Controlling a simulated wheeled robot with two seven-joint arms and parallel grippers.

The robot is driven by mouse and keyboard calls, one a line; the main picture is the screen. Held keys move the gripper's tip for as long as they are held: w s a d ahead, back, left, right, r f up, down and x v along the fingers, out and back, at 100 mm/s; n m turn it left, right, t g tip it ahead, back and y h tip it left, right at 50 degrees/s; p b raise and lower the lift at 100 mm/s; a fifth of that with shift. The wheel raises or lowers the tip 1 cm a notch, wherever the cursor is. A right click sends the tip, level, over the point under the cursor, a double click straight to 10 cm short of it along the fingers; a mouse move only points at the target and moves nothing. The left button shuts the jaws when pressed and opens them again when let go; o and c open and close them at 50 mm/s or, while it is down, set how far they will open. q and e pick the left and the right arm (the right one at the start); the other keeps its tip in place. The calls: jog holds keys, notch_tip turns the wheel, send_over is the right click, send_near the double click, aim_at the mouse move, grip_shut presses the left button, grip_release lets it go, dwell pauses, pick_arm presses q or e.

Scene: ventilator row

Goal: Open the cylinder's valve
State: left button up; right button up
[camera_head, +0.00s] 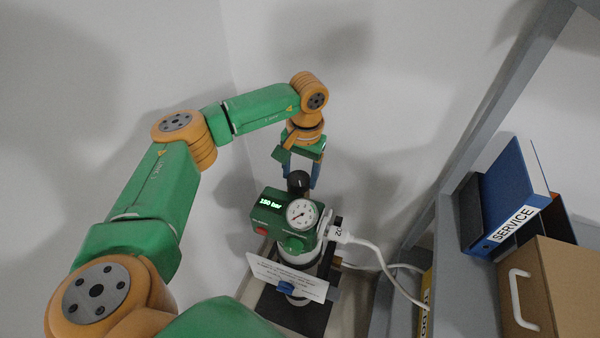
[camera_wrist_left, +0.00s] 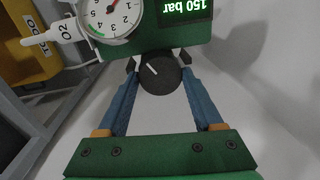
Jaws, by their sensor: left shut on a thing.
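The cylinder's green valve head (camera_head: 268,221) carries a round gauge (camera_head: 302,214) and a display reading "150 bar" (camera_head: 270,202). The black valve knob (camera_head: 298,180) sits on top of the head. It also shows in the left wrist view (camera_wrist_left: 162,78), with a short white mark on its face. My left gripper (camera_head: 300,187) comes down from above, its blue fingers on both sides of the knob and shut on it. In the left wrist view the fingers (camera_wrist_left: 159,66) straddle the knob. Most of the cylinder body is hidden below the head. My right gripper is not in view.
A white plug marked O2 (camera_head: 336,233) with a white hose (camera_head: 398,285) leaves the head to the right. A white card (camera_head: 285,276) hangs in front. A grey shelf at right holds a blue SERVICE binder (camera_head: 515,195) and a brown box (camera_head: 560,290). White walls stand close behind.

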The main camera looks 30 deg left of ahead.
aim_at(301, 179)
pick_arm(q)
jog(key=shift+s+f, duration=0.1)
jog(key=shift+f, duration=0.05)
dwell(0.3)
jog(key=o, duration=1.4)
jog(key=shift+c, duration=0.2)
jog(key=r, duration=0.5)
jog(key=r+b, duration=0.1)
jog(key=r, duration=0.1)
jog(key=shift+d+r, duration=0.15)
jog(key=shift+d, duration=0.15)
